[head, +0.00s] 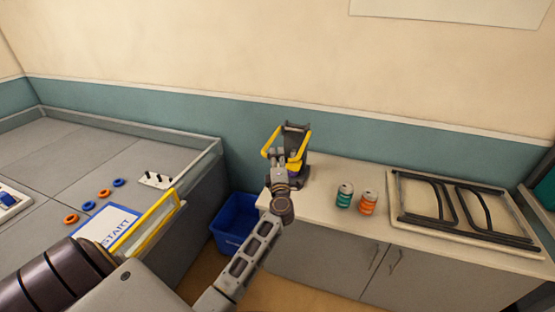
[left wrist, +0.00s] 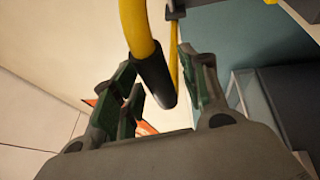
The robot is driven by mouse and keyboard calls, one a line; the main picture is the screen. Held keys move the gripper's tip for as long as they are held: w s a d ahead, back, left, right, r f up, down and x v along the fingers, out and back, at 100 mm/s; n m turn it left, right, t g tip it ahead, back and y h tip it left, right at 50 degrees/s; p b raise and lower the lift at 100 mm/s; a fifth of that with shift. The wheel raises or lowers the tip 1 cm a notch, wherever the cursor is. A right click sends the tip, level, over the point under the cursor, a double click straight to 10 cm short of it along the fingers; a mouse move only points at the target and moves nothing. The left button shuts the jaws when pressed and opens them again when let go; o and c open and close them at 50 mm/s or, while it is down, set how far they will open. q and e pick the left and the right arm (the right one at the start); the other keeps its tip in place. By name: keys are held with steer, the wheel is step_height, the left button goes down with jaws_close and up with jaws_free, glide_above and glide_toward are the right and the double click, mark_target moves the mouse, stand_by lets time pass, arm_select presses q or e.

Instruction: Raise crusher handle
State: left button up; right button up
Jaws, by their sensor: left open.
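The can crusher (head: 297,150) stands at the left end of the counter against the wall, with a dark frame and yellow parts. Its yellow handle (head: 271,141) shows at its upper left in the head view. In the left wrist view the yellow handle (left wrist: 138,25) ends in a black grip (left wrist: 155,80). My left gripper (head: 276,162) is at the crusher's front left. It is open, and the black grip lies between its two fingers (left wrist: 160,82) in the left wrist view. Whether a finger touches the grip I cannot tell. My right gripper is not in view.
A green can (head: 345,196) and an orange can (head: 369,202) stand on the counter (head: 325,218), right of the crusher. A tray with black frames (head: 402,218) lies further right. A blue bin (head: 236,222) stands on the floor left of the counter. A walled grey game table (head: 130,150) fills the left.

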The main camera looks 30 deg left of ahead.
arm_select(q)
jaws_close()
stand_by(0.3)
steer(key=shift+r, duration=0.1)
